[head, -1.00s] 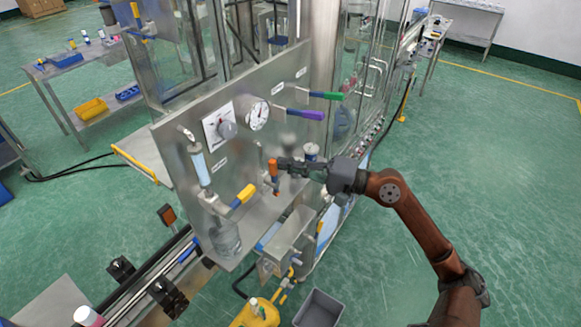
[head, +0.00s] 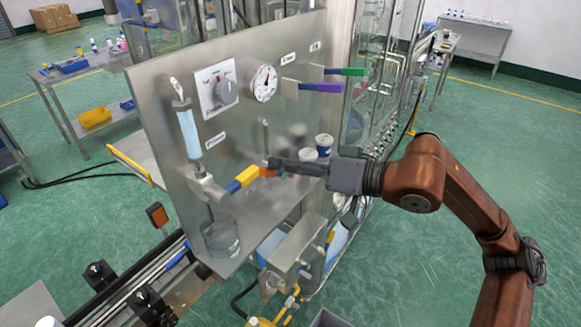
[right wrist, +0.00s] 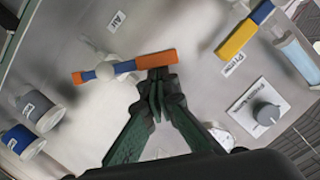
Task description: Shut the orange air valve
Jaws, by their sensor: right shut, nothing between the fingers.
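The orange air valve handle (head: 266,172) is on the steel panel, partly hidden behind my right gripper in the head view. It lies about level, pointing left towards the yellow handle. In the right wrist view the orange handle (right wrist: 154,60) runs sideways from its blue and pale valve body (right wrist: 104,70), below the "Air" label (right wrist: 117,20). My right gripper (head: 273,163) is shut and empty. In the wrist view its fingertips (right wrist: 156,78) are right at the handle's underside; I cannot tell whether they touch it. My left gripper is not in view.
A yellow handle (head: 245,177) is just left of the orange one. Purple (head: 321,87) and green (head: 352,71) handles, a gauge (head: 263,83) and a knob (head: 226,92) are higher on the panel.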

